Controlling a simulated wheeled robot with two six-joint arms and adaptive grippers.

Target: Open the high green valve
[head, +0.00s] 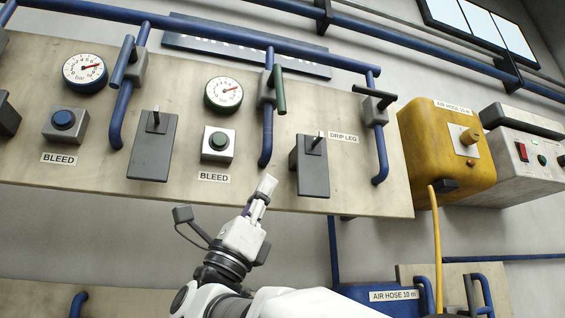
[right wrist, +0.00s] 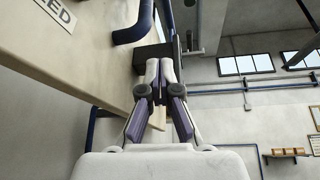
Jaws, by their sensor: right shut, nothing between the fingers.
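The high green valve has a green bar handle (head: 279,89) on a grey body on a blue pipe, on the upper part of the beige panel. The handle stands roughly upright, along the pipe. My right gripper (head: 268,184) is shut and empty, pointing up at the panel's lower edge. It is well below the green handle, near the lower end of that pipe. In the right wrist view, my shut right gripper (right wrist: 160,66) shows close to a blue pipe end (right wrist: 134,32); I cannot make out the green handle there. My left gripper is out of view.
A grey lever box (head: 312,168) juts out right of my gripper, and another (head: 153,147) to the left. A green push button (head: 218,142) and a green-rimmed gauge (head: 223,94) sit left of the valve. A yellow hose reel (head: 440,135) stands at right.

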